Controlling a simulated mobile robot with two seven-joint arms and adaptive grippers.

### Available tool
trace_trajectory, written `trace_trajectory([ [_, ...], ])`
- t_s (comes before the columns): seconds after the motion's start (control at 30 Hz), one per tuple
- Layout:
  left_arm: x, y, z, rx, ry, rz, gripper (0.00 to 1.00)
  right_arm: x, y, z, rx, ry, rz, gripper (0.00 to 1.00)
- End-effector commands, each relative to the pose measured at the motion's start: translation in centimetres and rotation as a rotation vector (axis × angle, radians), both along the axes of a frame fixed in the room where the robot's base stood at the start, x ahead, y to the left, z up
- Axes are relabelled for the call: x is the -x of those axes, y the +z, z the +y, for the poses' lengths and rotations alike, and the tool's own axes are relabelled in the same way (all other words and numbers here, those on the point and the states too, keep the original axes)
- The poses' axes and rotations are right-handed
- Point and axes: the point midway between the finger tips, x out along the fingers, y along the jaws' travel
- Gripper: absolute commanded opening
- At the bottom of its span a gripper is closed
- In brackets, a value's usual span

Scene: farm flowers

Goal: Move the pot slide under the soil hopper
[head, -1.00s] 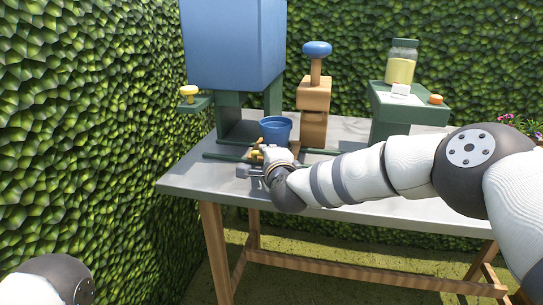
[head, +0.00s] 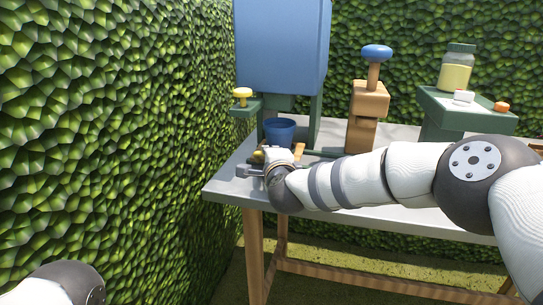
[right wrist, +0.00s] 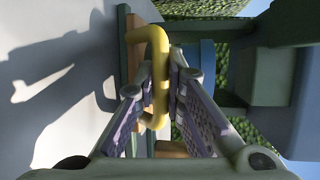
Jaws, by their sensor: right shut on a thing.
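The soil hopper (head: 283,45) is a big blue box on green legs at the back left of the table. The blue pot (head: 279,131) stands upright low in front of it, below the box and left of its right leg; exact depth is unclear. The pot slide (head: 299,149), partly hidden by my wrist, shows as a small wooden piece. In the right wrist view its yellow handle (right wrist: 158,45) sits between the fingers of my right gripper (right wrist: 160,88), which is shut on it. In the head view my right gripper (head: 258,165) is at the table's front left. My left gripper is out of view.
A green rail (head: 328,154) runs along the table (head: 225,184). A wooden post with a blue knob (head: 376,53) stands right of the hopper. A yellow knob (head: 243,93) is at its left. A green stand (head: 450,113) holds a jar (head: 456,72). A hedge closes the left side.

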Motion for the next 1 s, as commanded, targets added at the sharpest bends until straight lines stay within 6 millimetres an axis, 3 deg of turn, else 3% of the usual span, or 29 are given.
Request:
trace_trajectory([
  [0.2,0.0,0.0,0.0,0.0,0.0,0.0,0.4,0.1,0.2,0.4,0.0,0.007,-0.002,0.0],
  [0.23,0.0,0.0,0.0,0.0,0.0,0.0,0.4,0.1,0.2,0.4,0.0,0.007,-0.002,0.15],
  [0.3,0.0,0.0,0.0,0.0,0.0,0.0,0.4,0.1,0.2,0.3,0.0,0.007,-0.002,0.31],
  [0.67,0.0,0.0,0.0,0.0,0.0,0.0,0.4,0.4,0.1,0.2,0.0,0.005,0.001,0.31],
  [0.77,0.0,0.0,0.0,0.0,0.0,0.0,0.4,1.6,0.4,0.0,0.0,0.005,0.002,0.31],
  [1.0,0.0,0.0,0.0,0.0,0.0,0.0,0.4,7.2,1.5,-0.7,0.0,0.006,-0.001,0.31],
])
